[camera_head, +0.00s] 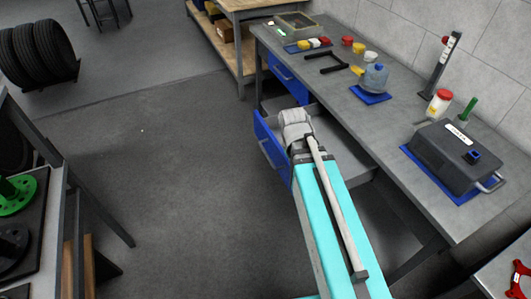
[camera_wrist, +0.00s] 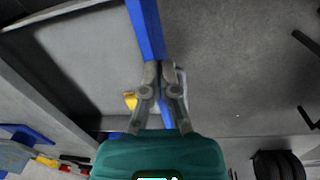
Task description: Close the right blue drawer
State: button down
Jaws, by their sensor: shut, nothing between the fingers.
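The right blue drawer (camera_head: 262,130) stands pulled out from under the grey workbench, its grey interior showing. Its blue front (camera_wrist: 145,25) runs down the wrist view and passes behind my fingers. My gripper (camera_wrist: 164,70) is shut and empty, with its fingertips over the top edge of the blue front. I cannot tell whether they touch it. In the head view my wrist covers part of the drawer and hides the fingertips. The other blue drawer (camera_head: 288,80), farther back, looks shut.
Stacked tyres (camera_head: 38,55) and a rack with a green disc (camera_head: 18,193) are at left. The floor between is clear.

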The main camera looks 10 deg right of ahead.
jog(key=w+a+f+n+t+h+b, duration=0.2)
jog(key=w+a+f+n+h+b, duration=0.3)
jog(key=w+a+n+b, duration=0.4)
jog(key=w+a+f+n+t+h+b, duration=0.2)
jog(key=w+a+f+n+h+b, duration=0.3)
jog(key=w+a+n+b, duration=0.5)
notch_tip(320, 180, down, 2)
jog(key=shift+f+n+b, duration=0.2)
jog(key=shift+n+b, duration=0.1)
jog(key=shift+b, duration=0.5)
jog(key=shift+w+d+f, duration=0.1)
jog(key=b, duration=0.5)
send_near(270, 150)
notch_tip(270, 150, down, 4)
jog(key=d, duration=0.2)
jog(key=shift+w+d, duration=0.75)
jog(key=shift+d, duration=0.3)
jog(key=shift+w+d, duration=0.25)
jog(key=shift+d, duration=0.6)
